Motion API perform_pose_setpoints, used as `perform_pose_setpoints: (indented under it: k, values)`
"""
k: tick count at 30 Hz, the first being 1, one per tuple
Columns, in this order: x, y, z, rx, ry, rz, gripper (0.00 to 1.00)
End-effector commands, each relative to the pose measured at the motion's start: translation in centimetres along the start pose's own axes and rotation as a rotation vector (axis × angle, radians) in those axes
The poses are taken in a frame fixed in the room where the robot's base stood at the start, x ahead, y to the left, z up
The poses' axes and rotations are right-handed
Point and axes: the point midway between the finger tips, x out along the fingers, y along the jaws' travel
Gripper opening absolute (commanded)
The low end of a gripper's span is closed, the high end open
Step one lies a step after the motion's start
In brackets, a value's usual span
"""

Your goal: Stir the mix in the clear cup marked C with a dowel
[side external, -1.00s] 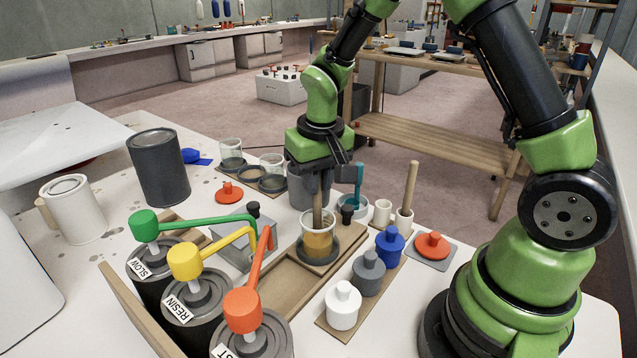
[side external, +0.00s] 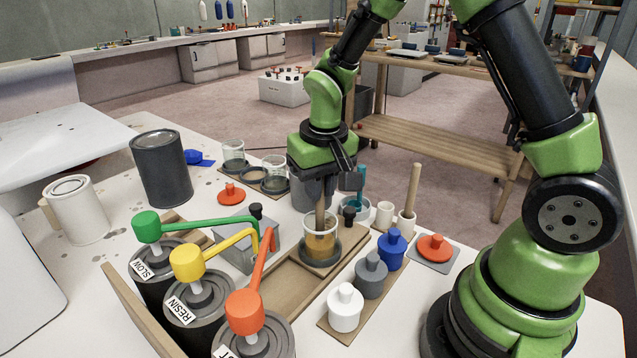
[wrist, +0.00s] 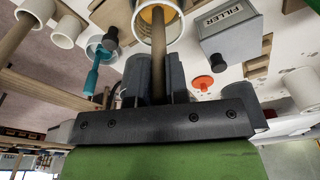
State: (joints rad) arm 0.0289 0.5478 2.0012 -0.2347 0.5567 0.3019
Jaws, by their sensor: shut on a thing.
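A wooden dowel (side external: 320,213) stands near upright, its lower end inside a clear cup (side external: 309,239) holding an amber mix. I cannot read a letter on this cup. My gripper (side external: 320,185) is shut on the dowel's upper part, above the cup rim. In the wrist view the dowel (wrist: 158,60) runs from between my gripper's fingers (wrist: 158,85) into the cup (wrist: 143,18). The dowel's lower tip is hidden in the mix. The cup sits on a dark round seat at the end of a wooden tray (side external: 280,290).
Pump cans with green, yellow (side external: 187,262) and orange (side external: 244,312) heads stand front left. A grey FILLER box (wrist: 231,33) is left of the cup in the side view. Capped bottles (side external: 369,275) and a white holder with another dowel (side external: 413,185) stand to the right. Other clear cups (side external: 233,150) are behind.

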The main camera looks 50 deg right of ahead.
Motion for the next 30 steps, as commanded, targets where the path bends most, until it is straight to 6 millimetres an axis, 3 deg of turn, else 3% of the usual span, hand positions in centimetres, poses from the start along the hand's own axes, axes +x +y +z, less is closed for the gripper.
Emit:
perform_pose_setpoints:
  k: [7, 30]
  values:
    - [-0.6, 0.0, -0.1, 0.001, 0.002, 0.000, 0.00]
    - [-7.1, 0.0, -0.9, 0.000, 0.003, -0.001, 0.00]
